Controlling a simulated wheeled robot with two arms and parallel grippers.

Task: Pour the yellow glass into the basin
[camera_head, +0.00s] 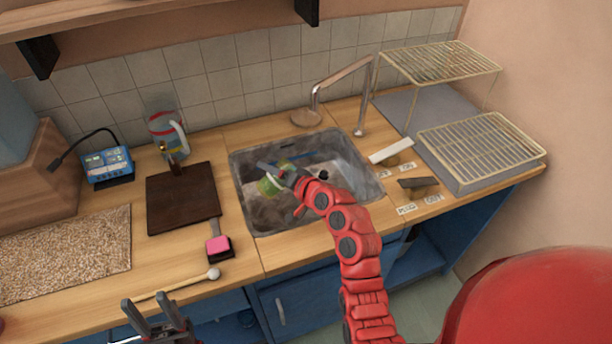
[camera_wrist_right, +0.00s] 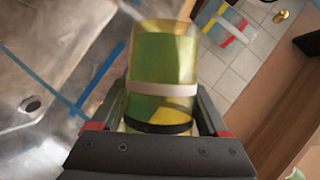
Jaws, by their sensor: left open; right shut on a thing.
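The yellow glass (camera_head: 268,187) is over the left part of the metal basin (camera_head: 348,160) in the head view. It is tilted well over. In the right wrist view the clear yellow glass (camera_wrist_right: 163,60) shows green inside, with a white band and a dark band around it. My right gripper (camera_head: 286,177) is shut on the glass, one finger on each side. Whether anything is leaving the glass's mouth I cannot tell. My left gripper (camera_head: 154,319) is open and empty in front of the counter's edge, at the bottom left.
A faucet (camera_head: 340,80) stands behind the basin. Left of it are a dark board (camera_head: 180,197), a pink-faced block (camera_head: 218,246), a mallet (camera_head: 213,274) and a striped jug (camera_head: 163,133). Wire racks (camera_head: 478,140) stand at the right, beside small labelled bars (camera_head: 391,150).

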